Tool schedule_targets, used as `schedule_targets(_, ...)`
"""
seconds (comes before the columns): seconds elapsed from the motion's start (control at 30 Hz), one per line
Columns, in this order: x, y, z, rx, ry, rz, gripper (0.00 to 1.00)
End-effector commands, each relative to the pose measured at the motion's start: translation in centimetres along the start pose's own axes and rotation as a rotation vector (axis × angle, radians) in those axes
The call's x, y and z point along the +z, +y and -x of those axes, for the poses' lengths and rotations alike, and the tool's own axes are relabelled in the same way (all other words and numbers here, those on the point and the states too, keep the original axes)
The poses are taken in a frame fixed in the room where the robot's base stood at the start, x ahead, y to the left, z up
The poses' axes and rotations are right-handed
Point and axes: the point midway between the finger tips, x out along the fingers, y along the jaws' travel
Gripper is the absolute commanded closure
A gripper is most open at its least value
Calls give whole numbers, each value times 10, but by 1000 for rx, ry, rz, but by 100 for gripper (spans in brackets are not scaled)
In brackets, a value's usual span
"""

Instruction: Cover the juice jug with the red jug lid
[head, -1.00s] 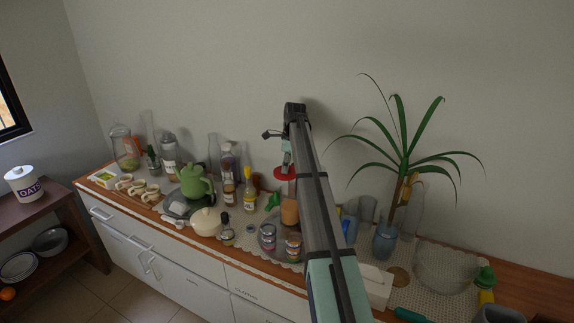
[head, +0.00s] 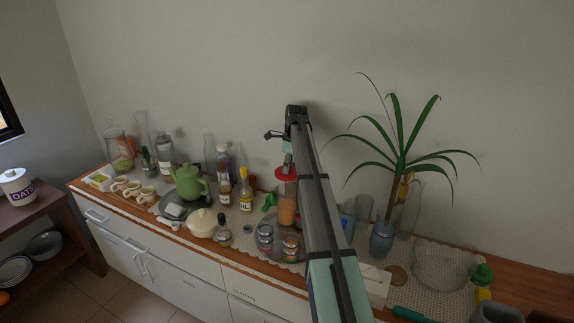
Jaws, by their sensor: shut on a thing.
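The juice jug (head: 287,210) is a clear upright vessel with orange juice, standing on the counter among other items. Its right side is partly hidden by my arm. The red jug lid (head: 286,173) is right at the top of the jug, roughly level. I cannot tell whether it rests on the rim or hangs just above it. My gripper (head: 288,163) is directly above the lid, pointing down, and is shut on it. The fingertips are small and partly hidden by my arm.
Two small jars (head: 265,238) stand in front of the jug. An oil bottle (head: 246,192) and a green teapot (head: 188,184) are to the left. A plant in a blue vase (head: 383,240) and a glass bowl (head: 444,266) are to the right. Little counter is free near the jug.

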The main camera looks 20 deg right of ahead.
Motion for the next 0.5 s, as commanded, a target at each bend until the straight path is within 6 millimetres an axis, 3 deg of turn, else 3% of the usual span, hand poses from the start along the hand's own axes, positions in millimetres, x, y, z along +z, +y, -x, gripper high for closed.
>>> schedule_targets(0.5, -6, 0, -42, 0, 0, 0, 100)
